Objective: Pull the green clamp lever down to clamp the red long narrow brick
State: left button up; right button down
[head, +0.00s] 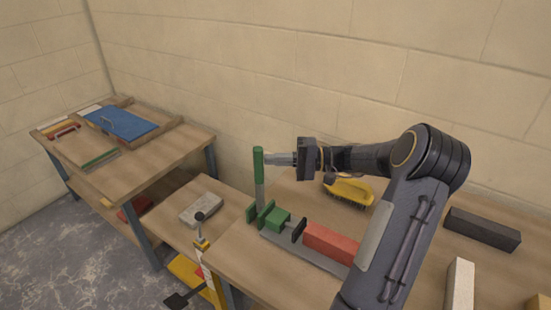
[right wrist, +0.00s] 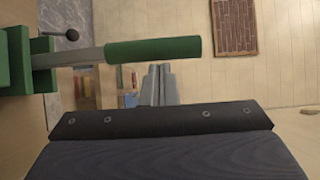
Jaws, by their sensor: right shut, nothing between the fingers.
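The green clamp lever (head: 258,165) stands upright at the left end of the clamp on the near bench. Its green grip and grey shaft also show in the right wrist view (right wrist: 152,49). The clamp (head: 275,218) has green blocks and dark plates on a grey base. The red long narrow brick (head: 331,242) lies in line with the clamp, its right part hidden behind my right arm. My right gripper (head: 268,158) is shut and empty, its fingertips at the lever's grip; I cannot tell whether they touch it. My left gripper is not in view.
A yellow brush (head: 349,190) lies behind the clamp. A dark block (head: 482,229) and a pale block (head: 460,284) lie at right. A grey block (head: 201,209) lies on a lower surface at left. A table (head: 188,140) with a blue board (head: 122,120) stands farther left.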

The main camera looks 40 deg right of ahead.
jog(key=shift+a, duration=0.1)
dwell(0.3)
jog(key=s+a+f+n+h+b, duration=0.1)
jog(key=a+f+n+h+b, duration=0.2)
jog(key=a+b, duration=0.3)
jog(key=s+a+f+n+g+h+b, duration=0.1)
jog(key=s+a+f+n+h+b, duration=0.1)
jog(key=a+b, duration=0.4)
jog(key=s+a+f+n+h+b, duration=0.2)
jog(key=a+b, duration=0.4)
jog(key=b, duration=0.5)
jog(key=f+n+h, duration=0.1)
jog(key=f+n, duration=0.1)
jog(key=shift+s+n+h, duration=0.25)
jog(key=shift+n+h, duration=0.05)
jog(key=shift+h, duration=0.1)
